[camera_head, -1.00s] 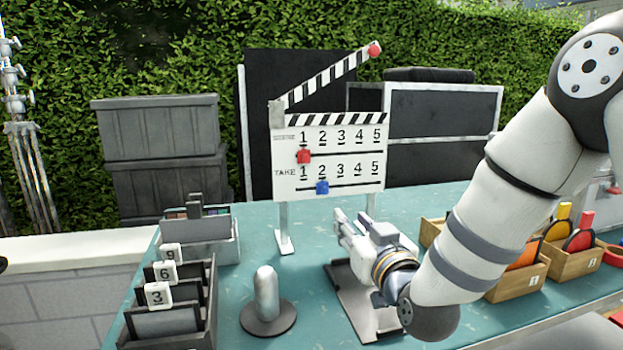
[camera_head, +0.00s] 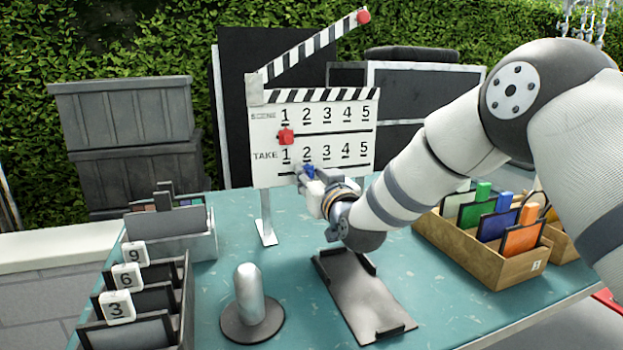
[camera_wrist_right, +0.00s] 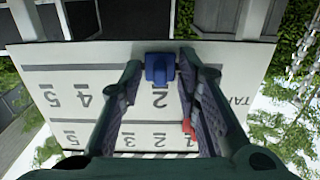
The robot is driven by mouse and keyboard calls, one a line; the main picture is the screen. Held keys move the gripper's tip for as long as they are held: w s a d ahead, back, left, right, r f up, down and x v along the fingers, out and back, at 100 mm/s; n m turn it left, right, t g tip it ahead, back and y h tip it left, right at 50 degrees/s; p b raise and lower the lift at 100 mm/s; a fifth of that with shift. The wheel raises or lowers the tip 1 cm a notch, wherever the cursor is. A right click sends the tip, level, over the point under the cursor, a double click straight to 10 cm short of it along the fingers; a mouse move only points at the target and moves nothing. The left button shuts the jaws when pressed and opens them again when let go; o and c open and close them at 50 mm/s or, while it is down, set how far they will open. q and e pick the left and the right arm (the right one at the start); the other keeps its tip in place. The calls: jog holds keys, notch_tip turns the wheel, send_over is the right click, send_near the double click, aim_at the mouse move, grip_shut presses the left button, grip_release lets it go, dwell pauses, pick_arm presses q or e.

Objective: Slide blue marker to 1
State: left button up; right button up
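The white clapperboard (camera_head: 262,150) stands upright on the table, with a SCENE row and a TAKE row numbered 1 to 5. The blue marker (camera_head: 309,170) is on the lower track at TAKE 2, partly hidden by my right gripper. The red marker (camera_head: 286,136) is on the upper track at SCENE 1. My right gripper (camera_head: 303,178) reaches the board's lower edge. In the right wrist view, where the board appears upside down, the blue marker (camera_wrist_right: 159,68) lies between the spread fingertips, with a gap at its left side. My left gripper is not in view.
A dark flat stand (camera_head: 362,300) lies below my right arm. A silver rounded post (camera_head: 250,300) stands to its left. A grey rack (camera_head: 165,310) with number cards is at the front left. A wooden box (camera_head: 490,260) of coloured cards is on the right.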

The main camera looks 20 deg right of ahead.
grip_shut()
jog(key=a, duration=0.5)
jog(key=shift+s, duration=0.15)
jog(key=shift+d, duration=0.1)
grip_release()
send_near(284, 174)
jog(key=s, duration=0.5)
jog(key=shift+s+d, duration=0.2)
